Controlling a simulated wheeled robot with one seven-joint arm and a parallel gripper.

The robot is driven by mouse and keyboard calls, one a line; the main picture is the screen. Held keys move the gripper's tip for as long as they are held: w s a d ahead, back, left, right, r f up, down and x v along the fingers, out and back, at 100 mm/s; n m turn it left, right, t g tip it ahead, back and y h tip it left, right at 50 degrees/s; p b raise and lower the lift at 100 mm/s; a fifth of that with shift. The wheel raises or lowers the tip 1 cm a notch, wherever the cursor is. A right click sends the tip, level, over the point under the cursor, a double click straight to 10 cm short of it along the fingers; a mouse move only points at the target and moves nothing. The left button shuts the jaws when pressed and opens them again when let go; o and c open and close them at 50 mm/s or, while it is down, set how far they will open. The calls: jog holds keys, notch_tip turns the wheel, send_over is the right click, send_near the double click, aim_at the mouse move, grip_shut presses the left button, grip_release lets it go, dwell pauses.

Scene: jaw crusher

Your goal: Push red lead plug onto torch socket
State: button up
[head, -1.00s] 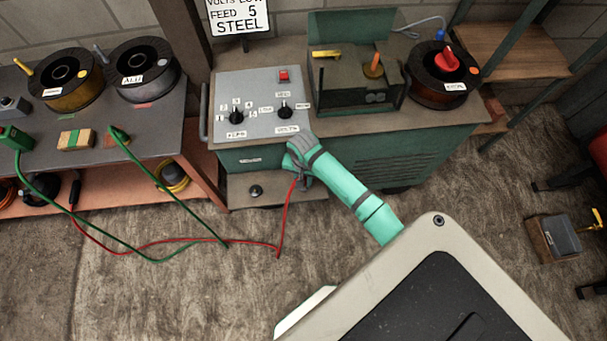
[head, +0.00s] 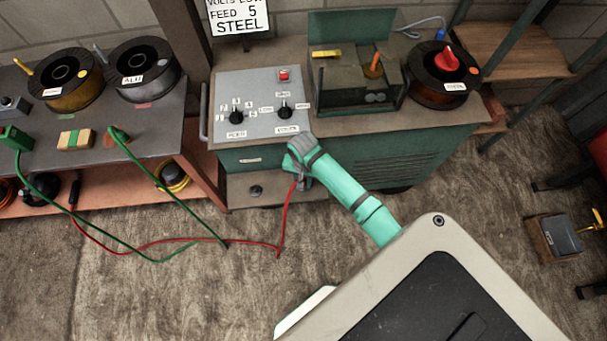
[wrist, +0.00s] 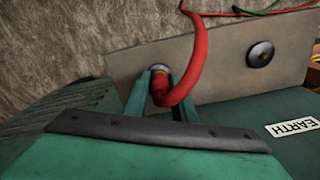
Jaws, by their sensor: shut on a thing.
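My gripper (wrist: 166,92) is shut on the red lead plug (wrist: 159,92) at the grey front panel (wrist: 218,62) in the wrist view. A metal ring (wrist: 159,68), apparently the torch socket, shows at the plug's end. The plug is in line with it and looks close or touching; I cannot tell how deep it sits. In the head view my gripper (head: 301,178) is low at the front of the green machine and hides the plug and that socket. The red lead (head: 284,215) hangs from the gripper to the floor.
A second round socket (wrist: 261,53) on the panel is empty, near the EARTH label (wrist: 291,129). It also shows in the head view (head: 256,191). A green lead (head: 180,187) runs from the left bench (head: 165,115). The floor before the machine is otherwise clear.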

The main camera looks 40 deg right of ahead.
jog(key=shift+f, duration=0.15)
jog(key=o, duration=1.2)
jog(key=shift+c, duration=0.2)
notch_tip(320, 180, up, 11)
jog(key=shift+f, duration=0.15)
